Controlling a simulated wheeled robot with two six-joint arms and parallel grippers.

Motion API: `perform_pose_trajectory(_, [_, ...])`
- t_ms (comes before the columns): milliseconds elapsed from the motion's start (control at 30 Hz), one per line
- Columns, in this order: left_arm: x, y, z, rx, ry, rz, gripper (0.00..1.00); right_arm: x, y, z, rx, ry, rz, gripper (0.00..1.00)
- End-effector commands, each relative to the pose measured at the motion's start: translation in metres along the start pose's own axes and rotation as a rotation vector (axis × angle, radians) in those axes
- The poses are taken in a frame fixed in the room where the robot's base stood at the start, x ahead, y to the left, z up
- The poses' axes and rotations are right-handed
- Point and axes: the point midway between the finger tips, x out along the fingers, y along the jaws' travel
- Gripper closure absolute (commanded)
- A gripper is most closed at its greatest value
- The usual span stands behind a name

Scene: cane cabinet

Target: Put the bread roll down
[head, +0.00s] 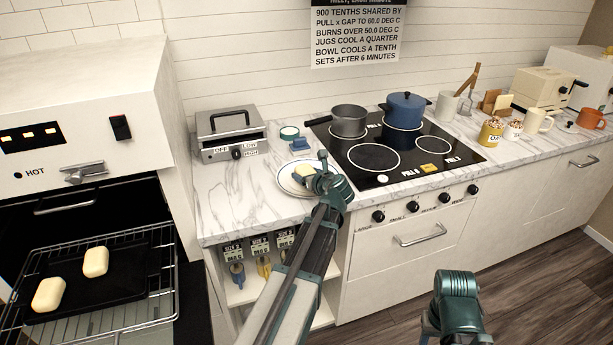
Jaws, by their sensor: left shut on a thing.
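A pale bread roll (304,171) is at the white plate (288,186) on the marble counter, left of the hob. My left gripper (310,177) reaches in over the plate and is shut on this roll. The fingers hide part of the roll, and I cannot tell whether its underside touches the plate. Two more pale rolls lie on a dark tray (120,284) on the oven rack at the left. Part of my right arm shows at the bottom right, but its gripper is not in view.
The black hob (440,153) holds a grey pan (349,121) and a blue pot (405,110). The oven (100,215) is open. Counter left of the plate is clear.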

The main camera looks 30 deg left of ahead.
Motion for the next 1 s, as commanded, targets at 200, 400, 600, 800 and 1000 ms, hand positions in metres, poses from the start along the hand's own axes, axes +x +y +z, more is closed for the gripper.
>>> perform_pose_trajectory(200, [0.000,0.000,0.000,0.000,0.000,0.000,0.89,0.000,0.000,0.000,0.000,0.000,0.000,0.50])
perform_pose_trajectory(400, [-0.002,0.000,0.004,0.000,0.000,0.000,0.89,-0.005,0.001,0.000,0.000,0.000,0.000,0.50])
perform_pose_trajectory(600, [-0.008,0.000,0.020,0.000,0.000,0.000,0.89,-0.022,0.002,0.001,0.000,0.000,0.000,0.50])
perform_pose_trajectory(800, [-0.023,0.001,0.033,0.001,0.000,-0.002,0.89,-0.039,0.004,0.002,0.001,0.000,0.000,0.50])
perform_pose_trajectory(1000, [-0.070,0.005,0.016,0.002,0.000,-0.003,0.89,-0.041,0.004,0.002,0.001,0.000,0.000,0.50])
